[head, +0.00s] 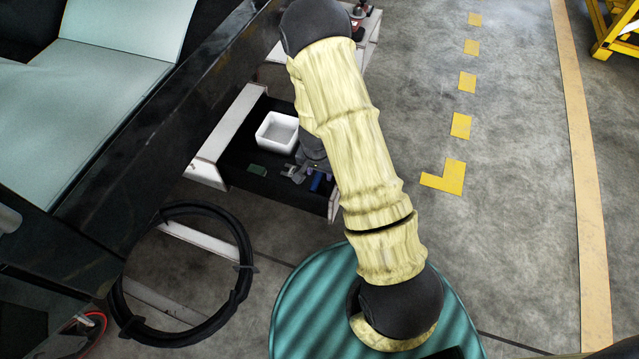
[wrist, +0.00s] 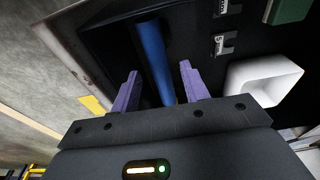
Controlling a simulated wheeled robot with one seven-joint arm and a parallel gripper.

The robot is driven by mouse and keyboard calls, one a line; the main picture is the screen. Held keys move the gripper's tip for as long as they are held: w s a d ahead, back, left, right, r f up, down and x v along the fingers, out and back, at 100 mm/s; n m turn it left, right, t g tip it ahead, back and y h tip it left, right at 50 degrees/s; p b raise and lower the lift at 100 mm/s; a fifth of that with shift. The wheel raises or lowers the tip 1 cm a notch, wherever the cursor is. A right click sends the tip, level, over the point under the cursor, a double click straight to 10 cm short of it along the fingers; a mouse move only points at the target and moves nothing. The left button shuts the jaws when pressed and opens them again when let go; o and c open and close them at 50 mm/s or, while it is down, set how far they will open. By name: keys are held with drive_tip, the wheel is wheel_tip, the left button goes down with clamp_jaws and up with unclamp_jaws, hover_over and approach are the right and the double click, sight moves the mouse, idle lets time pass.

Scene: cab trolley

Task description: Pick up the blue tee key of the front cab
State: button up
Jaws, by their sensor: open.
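A blue bar-shaped piece, which looks like the blue tee key (wrist: 151,55), lies in a dark open drawer (head: 235,167). It shows in the head view as a small blue patch (head: 316,182) near the drawer's front right corner, partly hidden by my arm. In the wrist view my gripper (wrist: 158,69) is open, with its two purple fingers on either side of the blue bar. The bar runs lengthwise between them. Nothing appears held, and I cannot tell how far the fingertips are above the drawer floor.
A white square bin (head: 277,133) stands in the drawer behind the key. A black hoop (head: 243,270) is at the front left.

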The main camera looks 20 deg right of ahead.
drive_tip(key=f+b, duration=0.2)
drive_tip(key=f, duration=0.1)
drive_tip(key=f+b, duration=0.1)
drive_tip(key=f, duration=0.1)
drive_tip(key=shift+w+d+b, duration=0.1)
drive_tip(key=shift+w+b, duration=0.2)
drive_tip(key=shift+w, duration=0.05)
drive_tip(key=shift+r, duration=0.1)
clamp_jaws()
